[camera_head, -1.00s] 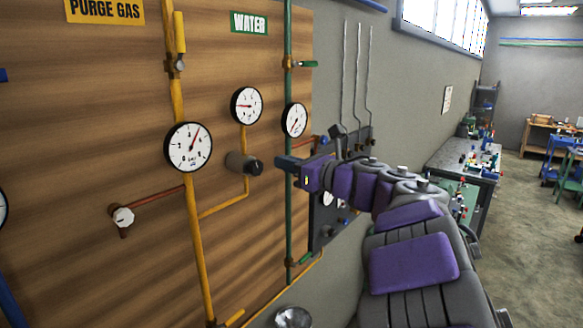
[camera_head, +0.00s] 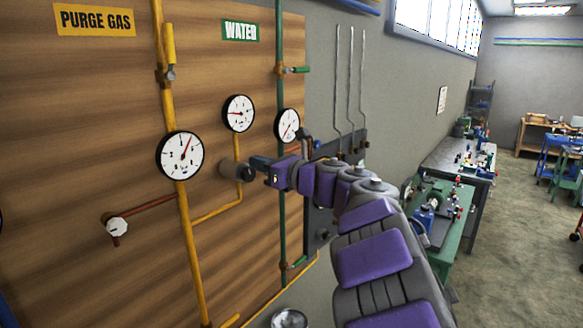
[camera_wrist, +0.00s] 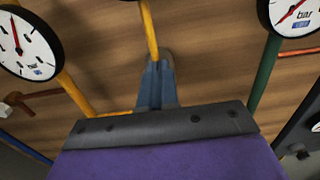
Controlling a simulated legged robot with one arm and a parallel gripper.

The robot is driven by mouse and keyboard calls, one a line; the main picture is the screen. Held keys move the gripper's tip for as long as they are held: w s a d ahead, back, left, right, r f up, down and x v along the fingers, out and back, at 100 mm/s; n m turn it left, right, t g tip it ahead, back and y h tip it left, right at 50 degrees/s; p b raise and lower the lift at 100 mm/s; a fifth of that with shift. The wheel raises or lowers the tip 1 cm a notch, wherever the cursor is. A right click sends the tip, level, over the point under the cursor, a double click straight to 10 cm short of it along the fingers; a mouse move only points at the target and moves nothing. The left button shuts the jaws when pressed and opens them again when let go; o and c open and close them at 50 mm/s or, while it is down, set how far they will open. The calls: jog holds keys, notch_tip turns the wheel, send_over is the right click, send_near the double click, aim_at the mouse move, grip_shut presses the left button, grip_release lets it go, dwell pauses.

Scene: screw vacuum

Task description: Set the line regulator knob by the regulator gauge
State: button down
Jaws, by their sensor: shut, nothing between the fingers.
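The line regulator, a grey cylinder (camera_head: 232,170) with a dark knob face (camera_head: 248,174), sits on the yellow pipe branch of the wooden panel. The white regulator gauge (camera_head: 239,113) is right above it, its needle pointing left. My gripper (camera_head: 256,163) is shut and empty, its tips at the knob's front, overlapping its upper right edge in the head view. I cannot tell whether they touch it. In the wrist view the blue fingers (camera_wrist: 156,85) lie together, pointing at the panel, and largely hide the knob.
A larger gauge (camera_head: 180,156) on the main yellow pipe has its needle up and slightly right. A water gauge (camera_head: 287,125) hangs by the green pipe (camera_head: 281,205), close to my arm. A white handwheel (camera_head: 117,227) is lower left. Benches stand at the right, with open floor beyond.

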jog(key=shift+a+f, duration=0.25)
jog(key=shift+a, duration=0.55)
jog(key=shift+d, duration=0.15)
jog(key=shift+r, duration=0.1)
jog(key=b+v, duration=0.3)
jog(key=v, duration=0.3)
jog(key=shift+r+b, duration=0.35)
jog(key=shift+r, duration=0.05)
jog(key=shift+w+d, duration=0.1)
